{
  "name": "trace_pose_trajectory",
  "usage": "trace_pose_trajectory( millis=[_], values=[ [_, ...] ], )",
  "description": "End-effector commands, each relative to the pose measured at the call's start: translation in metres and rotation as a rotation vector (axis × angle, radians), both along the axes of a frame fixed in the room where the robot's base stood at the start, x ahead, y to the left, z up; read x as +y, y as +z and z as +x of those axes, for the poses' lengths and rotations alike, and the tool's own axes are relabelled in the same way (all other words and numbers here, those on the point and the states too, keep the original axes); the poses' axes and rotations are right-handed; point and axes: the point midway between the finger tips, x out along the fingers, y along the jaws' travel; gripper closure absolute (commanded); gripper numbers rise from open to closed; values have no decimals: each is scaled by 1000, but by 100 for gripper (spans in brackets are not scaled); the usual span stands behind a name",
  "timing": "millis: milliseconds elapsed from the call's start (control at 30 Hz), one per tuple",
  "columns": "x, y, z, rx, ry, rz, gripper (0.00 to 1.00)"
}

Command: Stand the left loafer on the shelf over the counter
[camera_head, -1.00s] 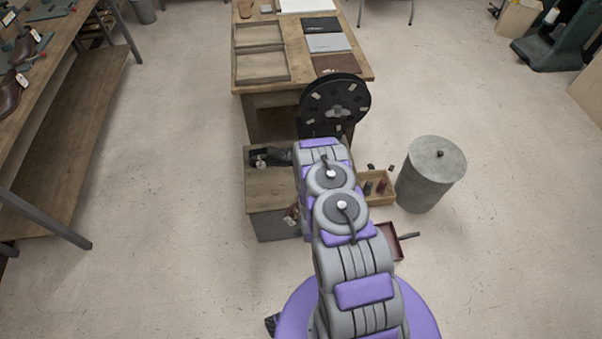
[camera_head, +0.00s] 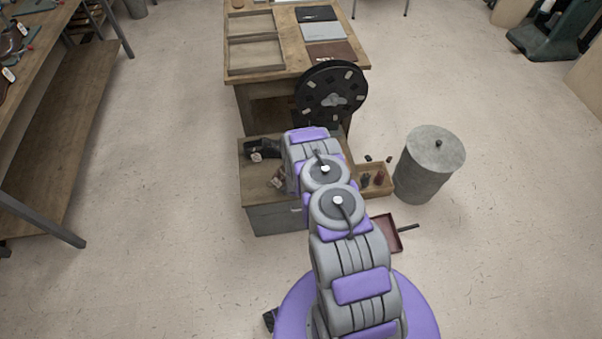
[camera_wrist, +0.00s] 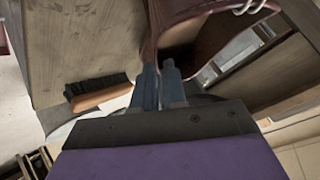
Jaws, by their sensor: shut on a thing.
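In the wrist view my gripper (camera_wrist: 160,85) is shut on the edge of a brown leather shoe (camera_wrist: 195,25) with pale stitching, which I take as the loafer. Most of the shoe runs out of the top of that view. In the head view a small brownish shoe (camera_head: 278,178) with a pale tag shows at the left side of my arm, over the wood-topped cabinet. My arm hides the gripper there. Whether it is the left shoe I cannot tell. I cannot pick out for sure a shelf over a counter.
A dark tagged shoe (camera_head: 264,148) lies on the cabinet (camera_head: 275,220). A brush (camera_wrist: 98,92) shows in the wrist view. A black wheel (camera_head: 331,95), a worktable (camera_head: 240,75) and a grey drum (camera_head: 430,165) stand close by. A bench with shoes (camera_head: 118,45) is at left; open floor lies between.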

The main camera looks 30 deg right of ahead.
Motion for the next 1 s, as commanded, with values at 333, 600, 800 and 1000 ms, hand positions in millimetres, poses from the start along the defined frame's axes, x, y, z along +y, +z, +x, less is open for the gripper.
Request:
trace_pose_trajectory(
  millis=[333, 600, 800, 1000],
  values=[
    [0, -29, 1, -4, -1, -1, 100],
    [0, -29, 0, -1, 0, 0, 72],
    [0, -30, 0, -1, 0, -1, 63],
    [1, -28, -2, 1, 0, 1, 63]
  ],
)
